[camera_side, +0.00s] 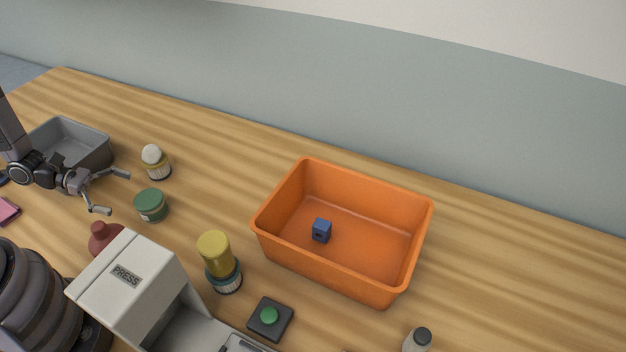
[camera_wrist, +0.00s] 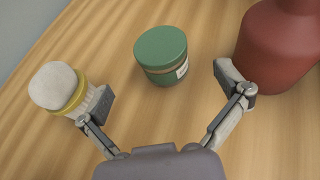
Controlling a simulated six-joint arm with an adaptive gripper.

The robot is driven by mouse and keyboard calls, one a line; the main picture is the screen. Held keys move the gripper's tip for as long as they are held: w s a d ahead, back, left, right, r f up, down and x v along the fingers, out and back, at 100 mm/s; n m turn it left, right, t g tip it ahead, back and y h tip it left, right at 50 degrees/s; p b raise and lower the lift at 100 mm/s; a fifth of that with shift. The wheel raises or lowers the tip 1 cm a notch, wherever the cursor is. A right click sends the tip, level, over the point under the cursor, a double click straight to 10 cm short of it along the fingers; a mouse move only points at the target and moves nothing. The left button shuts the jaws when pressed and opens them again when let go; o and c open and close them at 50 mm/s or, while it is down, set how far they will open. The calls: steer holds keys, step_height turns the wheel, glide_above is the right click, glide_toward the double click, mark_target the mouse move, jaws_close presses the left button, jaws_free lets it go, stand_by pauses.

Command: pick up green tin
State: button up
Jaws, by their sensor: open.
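The green tin (camera_side: 151,205) stands upright on the wooden table at the left in the side view. It has a pale label low on its side. In the wrist view the tin (camera_wrist: 161,54) lies ahead of my gripper, between the lines of its two fingers and beyond their tips. My gripper (camera_side: 112,192) is open and empty, just left of the tin in the side view. The open fingers (camera_wrist: 165,88) show at both sides in the wrist view, and neither touches the tin.
A white-topped thing with a yellow band (camera_wrist: 58,88) stands close by my left finger, and a red bottle (camera_wrist: 280,45) by the right one. A grey bin (camera_side: 85,145), a yellow-topped thing (camera_side: 215,255), a press (camera_side: 130,285) and an orange crate (camera_side: 330,275) holding a blue block (camera_side: 321,230) stand around.

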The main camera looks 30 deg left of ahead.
mark_target(145, 198)
steer(key=x, duration=0.6)
steer(key=shift+d+r, duration=0.15)
steer(key=shift+d, duration=0.15)
steer(key=shift+c, duration=0.3)
steer(key=c, duration=1.3)
steer(key=shift+o, duration=0.2)
